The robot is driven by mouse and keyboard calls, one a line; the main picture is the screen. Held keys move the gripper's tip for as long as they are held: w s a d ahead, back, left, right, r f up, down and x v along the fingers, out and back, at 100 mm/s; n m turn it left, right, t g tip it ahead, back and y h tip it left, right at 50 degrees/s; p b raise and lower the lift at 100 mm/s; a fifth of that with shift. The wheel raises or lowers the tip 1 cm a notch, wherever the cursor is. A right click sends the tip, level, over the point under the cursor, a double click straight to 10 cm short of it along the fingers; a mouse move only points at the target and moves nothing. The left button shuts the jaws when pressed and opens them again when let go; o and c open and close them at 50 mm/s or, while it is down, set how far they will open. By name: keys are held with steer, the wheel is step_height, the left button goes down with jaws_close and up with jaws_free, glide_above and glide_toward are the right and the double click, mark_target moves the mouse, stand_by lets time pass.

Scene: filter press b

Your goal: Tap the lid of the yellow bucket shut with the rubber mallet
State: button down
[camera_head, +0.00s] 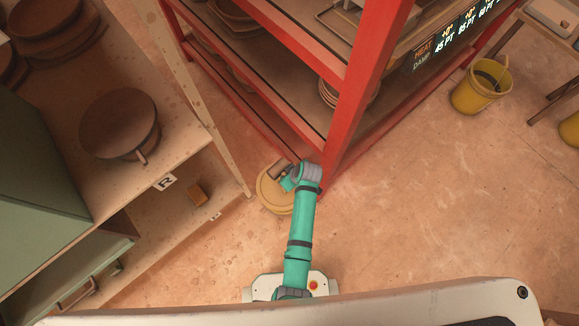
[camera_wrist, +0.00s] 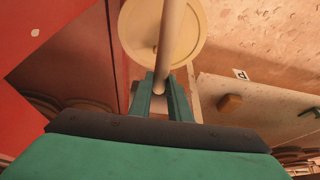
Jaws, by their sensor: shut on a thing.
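The yellow bucket's round, pale yellow lid (camera_head: 267,199) shows on the floor by the foot of the red rack, partly hidden by my arm. In the wrist view the lid (camera_wrist: 137,30) lies beyond my fingers, and the bucket's wall is mostly hidden beneath it. My gripper (camera_wrist: 164,84) is shut on the mallet's brown handle (camera_wrist: 167,45), which crosses in front of the lid. The mallet's head is outside the wrist view. In the head view my gripper (camera_head: 288,182) is over the lid. I cannot tell whether the mallet touches the lid, or whether the lid sits flush.
A red rack (camera_head: 345,115) stands close beside the lid. A pale shelf unit (camera_head: 185,130) with a round dark lidded thing (camera_head: 119,124) and a small brown block (camera_head: 197,194) is at left. Another yellow bucket (camera_head: 475,100) stands open at upper right.

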steer(key=shift+m, duration=0.3)
steer(key=shift+s+d+f, duration=0.1)
steer(key=shift+s+f, duration=0.05)
steer(key=shift+f, duration=2.05)
steer(key=shift+s+d+f, duration=0.1)
steer(key=shift+f, duration=2.1)
steer(key=shift+s+d+f, duration=0.1)
steer(key=shift+s+f, duration=0.05)
steer(key=shift+f, duration=2.05)
steer(key=shift+f, duration=0.55)
steer(key=shift+r, duration=0.75)
step_height(320, 180, up, 8)
steer(key=shift+r, duration=0.1)
